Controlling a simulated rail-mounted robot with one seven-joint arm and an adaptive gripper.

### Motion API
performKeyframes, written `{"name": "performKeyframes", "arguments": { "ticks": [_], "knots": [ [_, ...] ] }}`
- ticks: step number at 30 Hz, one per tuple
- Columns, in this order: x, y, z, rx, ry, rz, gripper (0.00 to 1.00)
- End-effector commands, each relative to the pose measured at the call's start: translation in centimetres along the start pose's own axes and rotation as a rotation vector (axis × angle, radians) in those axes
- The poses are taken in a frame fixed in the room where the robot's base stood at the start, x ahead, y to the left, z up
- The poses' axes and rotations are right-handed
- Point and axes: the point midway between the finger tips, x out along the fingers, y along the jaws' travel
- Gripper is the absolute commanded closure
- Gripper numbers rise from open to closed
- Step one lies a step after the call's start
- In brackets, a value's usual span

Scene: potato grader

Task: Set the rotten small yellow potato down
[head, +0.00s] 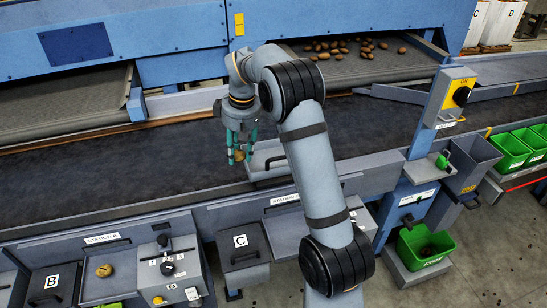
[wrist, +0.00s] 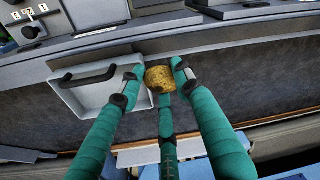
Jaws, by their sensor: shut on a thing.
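My gripper (head: 240,148) has three teal fingers and is shut on the small yellow potato (wrist: 160,79). The potato has a rough, dark-speckled yellow-brown skin. In the head view the potato (head: 239,156) shows low between the fingertips, partly hidden by them. It appears held above the dark belt, beside the grey tray; the exact height is hard to tell. The fingers point down in the head view.
A shallow grey tray (wrist: 88,98) with a black handle lies beside the potato. The dark belt (head: 100,180) is largely bare. Lidded boxes B (head: 50,284) and C (head: 242,258) stand in front. Another potato (head: 104,270) lies in a front bin. Green crates (head: 512,152) stand right.

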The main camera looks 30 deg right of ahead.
Motion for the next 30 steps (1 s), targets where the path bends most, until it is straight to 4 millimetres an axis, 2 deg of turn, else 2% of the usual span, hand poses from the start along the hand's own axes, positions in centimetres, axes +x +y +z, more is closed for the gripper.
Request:
{"name": "performKeyframes", "arguments": {
  "ticks": [1,3,6,10,15,21,26,30],
  "knots": [
    [0.3,2.1,-0.6,-0.018,-0.001,-0.004,0.91],
    [0.7,4.4,-1.0,-0.057,0.001,-0.009,0.91],
    [1.3,7.0,-1.1,-0.100,0.001,-0.016,0.91],
    [1.7,9.1,-0.8,-0.136,0.001,-0.020,0.91],
    [3.8,9.9,-0.3,-0.155,-0.001,-0.025,0.91],
    [7.1,10.0,0.2,-0.154,0.000,-0.024,0.91],
    [8.5,10.0,0.4,-0.154,0.001,-0.023,0.91],
    [10.5,10.0,0.7,-0.153,0.000,-0.023,0.91]
  ]
}}
